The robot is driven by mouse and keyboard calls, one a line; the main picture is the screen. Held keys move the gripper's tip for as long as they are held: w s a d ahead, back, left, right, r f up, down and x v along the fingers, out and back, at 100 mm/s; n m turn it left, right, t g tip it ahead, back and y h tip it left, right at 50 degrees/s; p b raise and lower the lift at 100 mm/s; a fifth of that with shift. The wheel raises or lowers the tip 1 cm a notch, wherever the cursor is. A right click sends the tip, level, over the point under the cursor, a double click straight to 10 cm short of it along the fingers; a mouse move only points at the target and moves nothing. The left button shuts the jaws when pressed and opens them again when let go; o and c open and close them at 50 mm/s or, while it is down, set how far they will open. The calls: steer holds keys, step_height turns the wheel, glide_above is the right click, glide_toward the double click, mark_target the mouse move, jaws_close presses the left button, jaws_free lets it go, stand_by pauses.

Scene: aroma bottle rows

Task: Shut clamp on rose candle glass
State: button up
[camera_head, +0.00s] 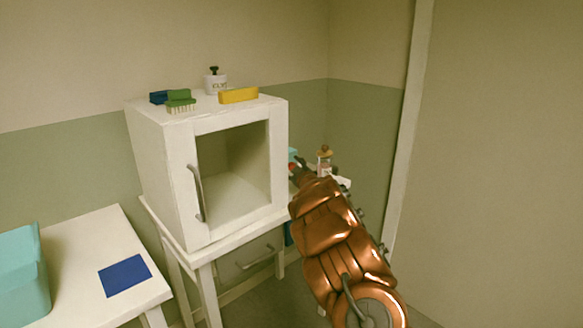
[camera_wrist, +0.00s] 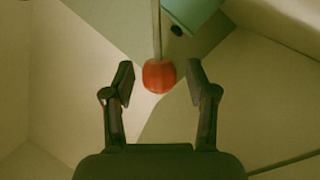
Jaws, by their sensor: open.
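A small red, ribbed, rounded object, which I take to be the rose candle glass (camera_wrist: 159,76), shows between my fingertips in the wrist view. My gripper (camera_wrist: 160,82) is open, one finger on each side of it, with a visible gap on both sides. In the head view my gripper (camera_head: 299,172) is at the right side of the white cabinet, and a bit of red shows beside it. The arm hides most of this spot. I cannot tell how deep the glass sits between the fingers.
The white cabinet (camera_head: 160,170) stands on a white stand, with brushes, a white bottle (camera_head: 215,82) and a yellow block (camera_head: 239,95) on top. A bottle with a wooden top (camera_head: 324,160) stands just right of my gripper. A teal object (camera_wrist: 194,14) is close by.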

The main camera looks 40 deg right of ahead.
steer(key=shift+w+d, duration=0.1)
steer(key=shift+w, duration=0.15)
steer(key=shift+c, duration=0.4)
jaws_close()
stand_by(0.4)
